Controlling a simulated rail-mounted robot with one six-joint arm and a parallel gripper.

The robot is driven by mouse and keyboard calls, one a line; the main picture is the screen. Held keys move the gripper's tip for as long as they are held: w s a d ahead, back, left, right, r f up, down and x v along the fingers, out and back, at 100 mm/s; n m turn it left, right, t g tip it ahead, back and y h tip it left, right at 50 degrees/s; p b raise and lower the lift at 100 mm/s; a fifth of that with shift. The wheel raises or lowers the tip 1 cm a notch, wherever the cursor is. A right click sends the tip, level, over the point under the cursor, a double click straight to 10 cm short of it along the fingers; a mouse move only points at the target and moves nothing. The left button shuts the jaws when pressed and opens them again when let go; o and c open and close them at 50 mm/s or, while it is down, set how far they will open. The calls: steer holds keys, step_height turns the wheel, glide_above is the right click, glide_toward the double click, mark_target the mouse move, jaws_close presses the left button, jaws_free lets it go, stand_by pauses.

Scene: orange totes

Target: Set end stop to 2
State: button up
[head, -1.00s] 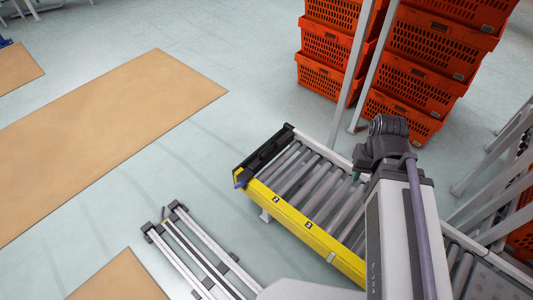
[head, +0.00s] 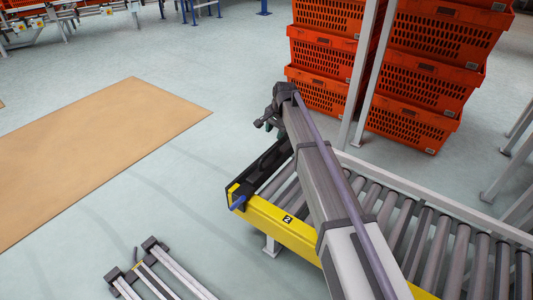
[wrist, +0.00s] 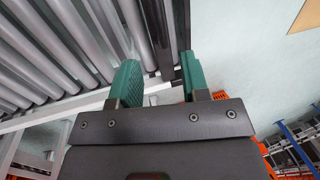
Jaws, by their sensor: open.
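The end stop (head: 262,168) is a black bar across the left end of the roller conveyor. A blue lever (head: 238,203) sticks out at its near corner, beside the yellow side rail (head: 265,222). A small black label (head: 287,219) on that rail looks like a 2. My gripper (head: 268,128) is above the far end of the end stop, partly hidden by my arm. In the wrist view my gripper (wrist: 160,58) has its two green fingers apart, with nothing held. A dark bar (wrist: 164,72) shows between and beyond them; I cannot tell whether they touch it.
Stacked orange totes (head: 330,50) stand behind the conveyor, with a grey upright post (head: 365,75) in front. A pale rail frame (head: 160,270) lies at the lower left. A tan floor panel (head: 100,140) lies left.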

mark_target(270, 152)
steer(key=f+b, duration=0.3)
steer(key=a+f+b, duration=0.1)
steer(key=f+b, duration=0.3)
steer(key=w+f+b, duration=0.1)
steer(key=f+b, duration=0.2)
steer(key=f, duration=0.1)
steer(key=shift+a+b, duration=0.3)
steer(key=shift+a, duration=0.1)
steer(key=shift+r, duration=0.15)
steer(key=shift+c, duration=0.2)
jaws_close()
